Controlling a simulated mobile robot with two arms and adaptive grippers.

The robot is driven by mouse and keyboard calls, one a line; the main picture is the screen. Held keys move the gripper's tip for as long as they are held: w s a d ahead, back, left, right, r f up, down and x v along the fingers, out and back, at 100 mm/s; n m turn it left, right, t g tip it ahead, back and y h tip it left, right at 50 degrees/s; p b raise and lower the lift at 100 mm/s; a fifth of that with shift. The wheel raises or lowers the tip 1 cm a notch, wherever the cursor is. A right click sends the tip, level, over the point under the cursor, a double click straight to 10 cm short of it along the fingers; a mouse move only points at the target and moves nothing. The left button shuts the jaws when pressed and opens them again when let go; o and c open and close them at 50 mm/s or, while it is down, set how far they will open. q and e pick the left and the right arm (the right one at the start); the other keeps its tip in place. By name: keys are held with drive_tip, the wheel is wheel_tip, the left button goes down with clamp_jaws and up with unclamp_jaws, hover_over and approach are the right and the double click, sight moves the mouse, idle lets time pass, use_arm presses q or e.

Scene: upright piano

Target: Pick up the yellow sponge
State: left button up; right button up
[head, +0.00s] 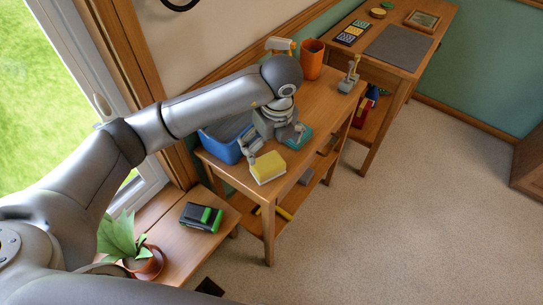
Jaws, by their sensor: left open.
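The yellow sponge (268,167) is a block with a paler side, lying on the near end of the wooden table (325,108). My left gripper (273,145) reaches down over the table from the left. One finger comes down at the sponge's far left corner, and the other is farther right near a teal item (298,137). The gripper is open, with nothing visible between its fingers. I cannot tell whether the left finger touches the sponge. My right gripper is not in view.
A blue bin (222,147) stands just left of the sponge. An orange cup (312,59) and a small grey item (349,82) stand farther back. A potted plant (143,262) sits on a low bench. The carpet at right is clear.

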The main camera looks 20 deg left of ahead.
sight(268, 163)
use_arm(q)
drive_tip(key=f, duration=0.3)
drive_tip(key=shift+s+a+f, duration=0.25)
drive_tip(key=shift+s+f, duration=0.05)
drive_tip(key=shift+f, duration=0.05)
drive_tip(key=shift+w+f, duration=0.1)
drive_tip(key=shift+f, duration=0.2)
drive_tip(key=shift+w+f, duration=0.1)
drive_tip(key=shift+f, duration=0.2)
drive_tip(key=f, duration=0.1)
drive_tip(key=f+p, duration=0.1)
drive_tip(key=f, duration=0.2)
drive_tip(key=shift+w+a+f, duration=0.2)
drive_tip(key=shift+a, duration=0.1)
drive_tip(key=shift+w+f, duration=0.1)
drive_tip(key=shift+f, duration=0.1)
drive_tip(key=shift+c, duration=0.9)
drive_tip(key=c, duration=0.7)
drive_tip(key=shift+c, duration=0.4)
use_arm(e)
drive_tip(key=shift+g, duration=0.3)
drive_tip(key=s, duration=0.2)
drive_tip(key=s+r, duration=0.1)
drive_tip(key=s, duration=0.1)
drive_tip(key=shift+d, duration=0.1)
use_arm(q)
drive_tip(key=shift+r, duration=0.1)
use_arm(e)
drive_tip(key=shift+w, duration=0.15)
